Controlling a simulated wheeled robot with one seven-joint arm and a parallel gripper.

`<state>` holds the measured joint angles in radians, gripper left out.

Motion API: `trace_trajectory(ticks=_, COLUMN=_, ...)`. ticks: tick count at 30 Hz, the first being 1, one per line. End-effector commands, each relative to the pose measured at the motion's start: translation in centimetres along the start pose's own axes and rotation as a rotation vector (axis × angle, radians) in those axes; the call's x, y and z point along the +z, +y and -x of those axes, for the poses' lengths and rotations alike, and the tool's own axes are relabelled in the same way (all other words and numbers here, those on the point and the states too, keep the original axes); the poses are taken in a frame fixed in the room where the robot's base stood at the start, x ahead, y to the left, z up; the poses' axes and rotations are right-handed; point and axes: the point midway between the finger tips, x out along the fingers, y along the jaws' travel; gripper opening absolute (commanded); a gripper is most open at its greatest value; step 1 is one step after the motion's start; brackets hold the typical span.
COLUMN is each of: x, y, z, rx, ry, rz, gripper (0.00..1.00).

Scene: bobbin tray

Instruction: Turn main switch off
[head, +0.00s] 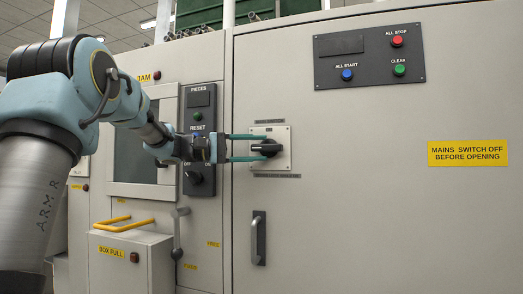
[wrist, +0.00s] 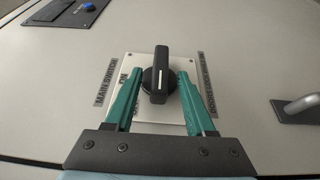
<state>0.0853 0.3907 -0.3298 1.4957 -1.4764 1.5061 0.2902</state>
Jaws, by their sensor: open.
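The main switch is a black rotary knob (head: 270,149) with a bar handle on a pale square plate (head: 284,136) on the cabinet door. In the wrist view the knob (wrist: 161,64) has a white line along its bar, which points up and away from my gripper; in the head view the bar lies about level. "ON" shows on the plate (wrist: 130,62) beside the left finger; other plate lettering is partly hidden. My gripper (head: 262,147) is open, its green fingers on either side of the knob. In the wrist view gaps show between gripper (wrist: 160,74) and bar.
A door handle (head: 258,238) stands out below the switch; it is at right in the wrist view (wrist: 300,107). A button panel (head: 369,56) is up right. A yellow sign (head: 467,153) reads "MAINS SWITCH OFF BEFORE OPENING". A RESET panel (head: 200,101) is left, near my wrist.

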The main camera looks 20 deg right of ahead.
Motion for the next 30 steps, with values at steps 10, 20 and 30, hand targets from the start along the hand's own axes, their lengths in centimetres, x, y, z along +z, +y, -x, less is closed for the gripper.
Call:
trace_trajectory(ticks=10, x=-0.1, y=-0.2, z=6.8, rx=0.0, ry=0.004, rz=-0.001, gripper=0.55)
trace_trajectory(ticks=20, x=0.0, y=-0.1, z=9.2, rx=0.0, ry=0.0, rz=0.001, gripper=0.55)
trace_trajectory(ticks=30, x=0.0, y=0.0, z=9.2, rx=0.0, ry=0.0, rz=0.001, gripper=0.55)
